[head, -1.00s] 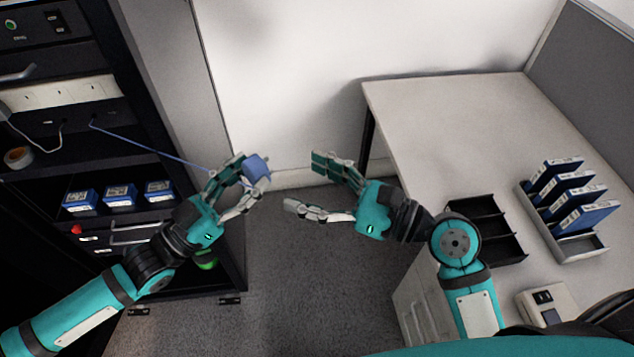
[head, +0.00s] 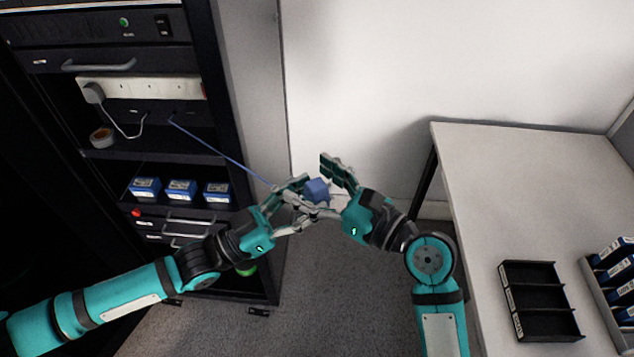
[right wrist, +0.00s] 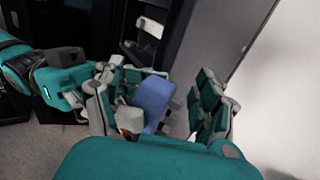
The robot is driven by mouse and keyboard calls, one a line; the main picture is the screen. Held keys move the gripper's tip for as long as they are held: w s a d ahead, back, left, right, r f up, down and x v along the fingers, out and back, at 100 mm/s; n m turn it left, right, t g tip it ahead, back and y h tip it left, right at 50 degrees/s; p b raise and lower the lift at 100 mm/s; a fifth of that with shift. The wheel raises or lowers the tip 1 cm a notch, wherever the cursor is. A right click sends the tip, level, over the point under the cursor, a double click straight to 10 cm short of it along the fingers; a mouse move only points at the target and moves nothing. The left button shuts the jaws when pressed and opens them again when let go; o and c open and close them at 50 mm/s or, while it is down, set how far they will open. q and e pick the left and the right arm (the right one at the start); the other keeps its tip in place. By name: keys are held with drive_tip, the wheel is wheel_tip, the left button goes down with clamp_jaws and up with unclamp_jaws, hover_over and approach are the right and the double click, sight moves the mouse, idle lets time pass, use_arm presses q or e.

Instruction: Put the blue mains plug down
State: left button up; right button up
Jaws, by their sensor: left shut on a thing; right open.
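The blue mains plug (head: 317,190) is in the air between my two grippers, in front of the rack's right side. Its thin blue cable (head: 222,153) runs up left to a socket in the rack. My left gripper (head: 304,196) is shut on the plug from the left. My right gripper (head: 332,184) is open, its fingers around the plug's right side. In the right wrist view the plug (right wrist: 153,101) sits between the right gripper's spread fingers (right wrist: 165,105), with a gap on its right. The plug's pins are hard to make out.
A white power strip (head: 150,88) with a grey plug (head: 94,93) is in the rack. A tape roll (head: 102,137) and blue boxes (head: 181,190) sit on shelves below. A white desk (head: 530,190) at right holds a black tray (head: 507,290) and a rack of blue units (head: 612,262).

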use_arm(q)
drive_tip(key=shift+s+d+r, duration=0.1)
drive_tip(key=shift+s+d, duration=0.05)
drive_tip(key=shift+s, duration=0.05)
use_arm(e)
drive_tip(key=shift+s, duration=0.1)
drive_tip(key=c, duration=1.5)
drive_tip(key=shift+o, duration=0.2)
use_arm(q)
drive_tip(key=o, duration=1.2)
drive_tip(key=shift+w, duration=0.1)
use_arm(e)
clamp_jaws()
use_arm(q)
drive_tip(key=shift+a, duration=0.2)
